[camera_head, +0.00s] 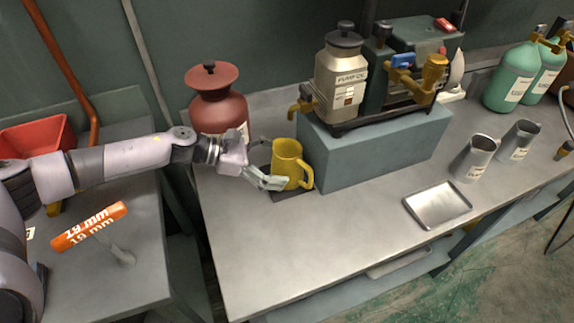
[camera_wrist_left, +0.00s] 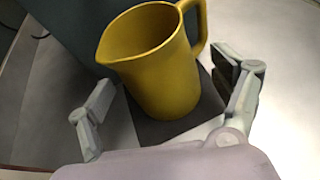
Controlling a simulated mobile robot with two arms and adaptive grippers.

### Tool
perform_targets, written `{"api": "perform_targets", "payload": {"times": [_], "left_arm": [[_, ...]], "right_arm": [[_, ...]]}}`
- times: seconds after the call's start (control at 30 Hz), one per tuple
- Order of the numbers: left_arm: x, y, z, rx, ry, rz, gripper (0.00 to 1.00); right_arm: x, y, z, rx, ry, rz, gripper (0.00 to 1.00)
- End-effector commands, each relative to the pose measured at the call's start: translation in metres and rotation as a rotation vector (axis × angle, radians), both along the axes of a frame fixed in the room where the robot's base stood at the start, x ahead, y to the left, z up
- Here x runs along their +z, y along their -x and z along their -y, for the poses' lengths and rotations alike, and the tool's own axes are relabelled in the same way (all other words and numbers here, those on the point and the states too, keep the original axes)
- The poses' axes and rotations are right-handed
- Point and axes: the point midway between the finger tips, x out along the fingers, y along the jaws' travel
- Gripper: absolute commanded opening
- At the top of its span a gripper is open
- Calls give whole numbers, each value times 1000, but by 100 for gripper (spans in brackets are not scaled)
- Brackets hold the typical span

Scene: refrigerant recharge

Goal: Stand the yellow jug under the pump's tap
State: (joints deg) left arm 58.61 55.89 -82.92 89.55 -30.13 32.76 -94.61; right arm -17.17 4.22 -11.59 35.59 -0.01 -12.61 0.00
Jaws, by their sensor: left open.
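The yellow jug (camera_head: 287,162) stands upright on a dark square pad (camera_head: 281,194) on the bench, against the left end of the blue-grey block that bears the pump (camera_head: 350,85). The pump's brass tap (camera_head: 301,101) sticks out to the left, above the jug. My left gripper (camera_head: 268,168) is at the jug's left side. In the left wrist view the open fingers (camera_wrist_left: 165,100) stand on both sides of the jug (camera_wrist_left: 160,70), apart from it. The jug's handle points away to the upper right there. My right gripper is in neither view.
A red-brown canister (camera_head: 217,100) stands behind my left wrist. A metal tray (camera_head: 437,204) and two metal jugs (camera_head: 475,158) are to the right, with green cylinders (camera_head: 514,75) behind.

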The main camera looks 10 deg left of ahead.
Motion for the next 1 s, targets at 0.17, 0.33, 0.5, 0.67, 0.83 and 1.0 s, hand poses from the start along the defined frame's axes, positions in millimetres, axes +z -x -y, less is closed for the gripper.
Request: {"api": "perform_targets", "payload": {"times": [0.17,0.33,0.5,0.67,0.83,1.0], "left_arm": [[10,9,-27,2,0,1,86],[16,14,-38,-1,1,1,86],[18,14,-39,-2,0,2,86],[18,14,-39,-1,1,1,86],[18,14,-39,-1,1,1,86],[40,14,-39,-2,0,2,86]], "right_arm": [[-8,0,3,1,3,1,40],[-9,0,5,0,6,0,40],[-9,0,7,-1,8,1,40],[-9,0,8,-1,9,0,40],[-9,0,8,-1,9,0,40],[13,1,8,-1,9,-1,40]]}}
